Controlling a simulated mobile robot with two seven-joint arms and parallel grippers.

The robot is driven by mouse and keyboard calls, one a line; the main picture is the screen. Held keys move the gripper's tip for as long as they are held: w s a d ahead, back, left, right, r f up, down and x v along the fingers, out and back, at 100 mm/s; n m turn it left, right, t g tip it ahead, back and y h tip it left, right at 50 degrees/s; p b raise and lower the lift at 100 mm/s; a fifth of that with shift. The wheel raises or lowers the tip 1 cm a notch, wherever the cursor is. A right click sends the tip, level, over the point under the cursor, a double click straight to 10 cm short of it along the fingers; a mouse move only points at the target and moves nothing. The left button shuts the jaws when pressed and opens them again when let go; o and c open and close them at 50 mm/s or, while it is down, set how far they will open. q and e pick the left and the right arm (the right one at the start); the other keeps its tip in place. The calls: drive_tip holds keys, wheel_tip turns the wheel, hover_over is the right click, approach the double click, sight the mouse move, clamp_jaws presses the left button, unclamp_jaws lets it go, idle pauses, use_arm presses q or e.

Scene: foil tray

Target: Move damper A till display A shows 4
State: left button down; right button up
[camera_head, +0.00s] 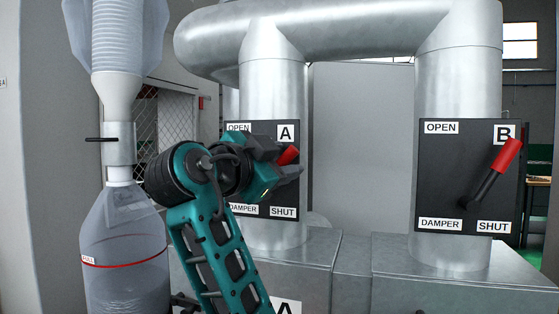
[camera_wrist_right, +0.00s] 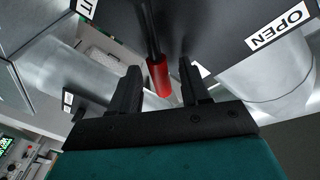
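The damper A panel (camera_head: 290,205) is a dark plate on the left vertical duct, labelled OPEN at top and SHUT at lower right. Its lever has a red grip (camera_head: 288,155), pointing up and right; my gripper hides most of the rest. My right gripper (camera_head: 282,160) is at this grip. In the wrist view the red grip (camera_wrist_right: 158,78) lies between the two spread fingers of the right gripper (camera_wrist_right: 158,90), with a gap visible on both sides. Display A cannot be seen; only a white A label (camera_head: 285,306) shows at the bottom edge. My left gripper is out of view.
Damper B panel (camera_head: 430,180) is on the right duct, its red-tipped lever (camera_head: 507,155) pointing up and right. A clear collection bag (camera_head: 125,260) hangs at the left. Grey metal housings (camera_head: 350,265) stand below the ducts. A gap separates the two panels.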

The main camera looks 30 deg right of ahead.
clamp_jaws()
drive_tip(key=shift+f, duration=0.1)
idle(0.4)
drive_tip(key=shift+s+d+f+m+b, duration=0.3)
drive_tip(key=shift+m+b, duration=0.5)
drive_tip(key=shift+b, duration=0.3)
unclamp_jaws()
drive_tip(key=shift+a, duration=0.15)
